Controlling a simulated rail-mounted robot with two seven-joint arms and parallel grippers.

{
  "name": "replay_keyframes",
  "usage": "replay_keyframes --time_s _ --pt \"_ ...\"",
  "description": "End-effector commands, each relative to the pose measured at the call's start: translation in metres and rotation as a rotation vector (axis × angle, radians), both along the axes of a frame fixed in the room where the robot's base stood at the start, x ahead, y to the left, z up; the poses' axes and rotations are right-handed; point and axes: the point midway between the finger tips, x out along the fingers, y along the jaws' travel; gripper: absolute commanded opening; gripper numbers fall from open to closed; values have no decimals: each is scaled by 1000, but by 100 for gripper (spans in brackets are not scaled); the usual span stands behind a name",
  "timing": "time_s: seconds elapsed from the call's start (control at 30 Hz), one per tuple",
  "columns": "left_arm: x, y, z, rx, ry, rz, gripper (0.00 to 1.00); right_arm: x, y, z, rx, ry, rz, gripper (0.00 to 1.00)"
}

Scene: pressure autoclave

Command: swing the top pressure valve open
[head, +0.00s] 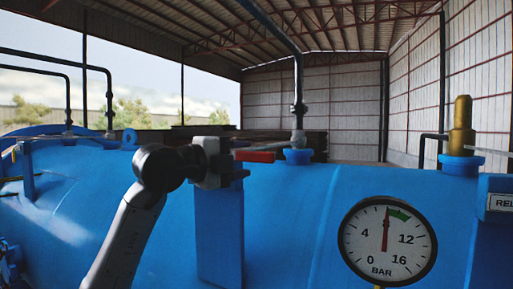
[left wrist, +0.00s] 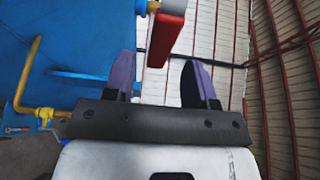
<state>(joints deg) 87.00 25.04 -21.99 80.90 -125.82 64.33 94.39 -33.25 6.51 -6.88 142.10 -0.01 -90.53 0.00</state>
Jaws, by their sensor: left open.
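The top pressure valve shows its red handle (head: 256,156) in the head view, beside the vertical pipe on top of the blue autoclave (head: 285,215). My left gripper (head: 236,153) is at the left end of this handle, and the arm hides part of the valve area. In the left wrist view the red handle (left wrist: 168,32) comes down from the top edge, ahead of the gap between the two purple fingers of my left gripper (left wrist: 160,65). The fingers are apart, and I see no clear contact. My right gripper is not in view.
A pressure gauge (head: 387,241) is at the front right, its needle pointing almost straight up. A brass relief valve (head: 461,128) stands at the right. A dark vertical pipe (head: 299,80) rises behind the handle. A blue post (head: 219,235) stands below the gripper.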

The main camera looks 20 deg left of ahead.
Motion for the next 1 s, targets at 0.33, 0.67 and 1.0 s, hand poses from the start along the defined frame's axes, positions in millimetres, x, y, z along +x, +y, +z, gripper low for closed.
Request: replay_keyframes --time_s 0.33,0.67,1.0 --pt "35 -19 1 0 2 0 51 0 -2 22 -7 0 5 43" --pt "41 -22 -1 1 0 0 51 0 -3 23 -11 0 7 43" --pt "40 -22 -1 1 0 0 31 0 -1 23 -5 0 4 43"
